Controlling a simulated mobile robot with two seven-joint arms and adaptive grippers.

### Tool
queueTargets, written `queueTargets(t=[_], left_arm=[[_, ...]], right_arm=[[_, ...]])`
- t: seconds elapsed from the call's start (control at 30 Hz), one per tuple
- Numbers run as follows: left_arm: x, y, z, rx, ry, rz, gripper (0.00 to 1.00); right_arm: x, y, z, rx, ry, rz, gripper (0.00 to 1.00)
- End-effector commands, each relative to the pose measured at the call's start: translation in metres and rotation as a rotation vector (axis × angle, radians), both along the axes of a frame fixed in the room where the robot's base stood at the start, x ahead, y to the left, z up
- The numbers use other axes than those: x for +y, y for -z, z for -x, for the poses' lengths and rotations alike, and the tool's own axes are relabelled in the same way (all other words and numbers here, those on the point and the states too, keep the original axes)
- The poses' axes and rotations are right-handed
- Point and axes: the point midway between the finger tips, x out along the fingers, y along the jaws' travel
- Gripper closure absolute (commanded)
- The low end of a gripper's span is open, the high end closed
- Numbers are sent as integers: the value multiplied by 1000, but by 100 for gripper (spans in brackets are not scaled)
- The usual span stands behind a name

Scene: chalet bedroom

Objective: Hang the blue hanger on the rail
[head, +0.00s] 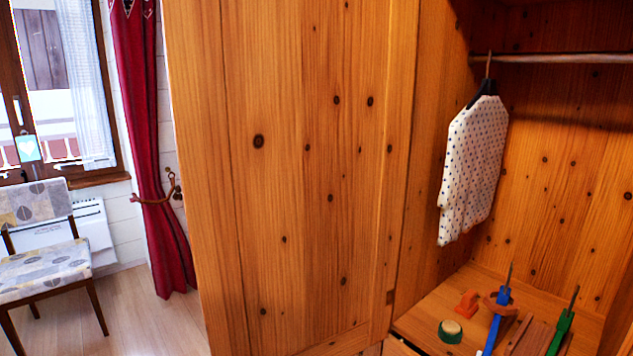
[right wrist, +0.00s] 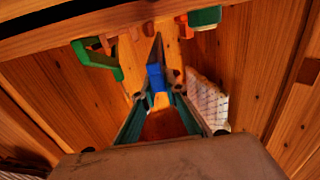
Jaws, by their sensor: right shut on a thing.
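The blue hanger (head: 497,318) stands edge-on and slightly tilted on the wardrobe floor, its hook pointing up. It also shows in the right wrist view (right wrist: 155,76), at the tips of my right gripper (right wrist: 158,90). That gripper is shut on the blue hanger; its exact grip on it is partly hidden. The rail (head: 570,58) runs across the upper wardrobe at the right of the head view, well above the blue hanger. A dotted white garment (head: 473,165) hangs from the rail's left end on a dark hanger. My left gripper is in neither view.
A green hanger (head: 563,332) stands right of the blue one. An orange item (head: 466,304) and a green-and-cream round item (head: 450,331) lie to its left. A wooden panel (head: 300,170) fills the middle of the head view. The rail is bare right of the garment.

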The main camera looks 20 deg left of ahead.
Motion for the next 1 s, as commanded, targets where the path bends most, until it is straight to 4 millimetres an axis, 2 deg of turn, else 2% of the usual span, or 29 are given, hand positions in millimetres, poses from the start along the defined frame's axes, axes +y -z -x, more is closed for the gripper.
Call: queueTargets(t=[0.1,0.5,1.0], left_arm=[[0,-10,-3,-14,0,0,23],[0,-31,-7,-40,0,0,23],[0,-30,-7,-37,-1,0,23]], right_arm=[[5,-4,7,-3,-1,0,100],[20,-3,29,-3,0,0,100],[18,-3,34,-3,1,1,100]])
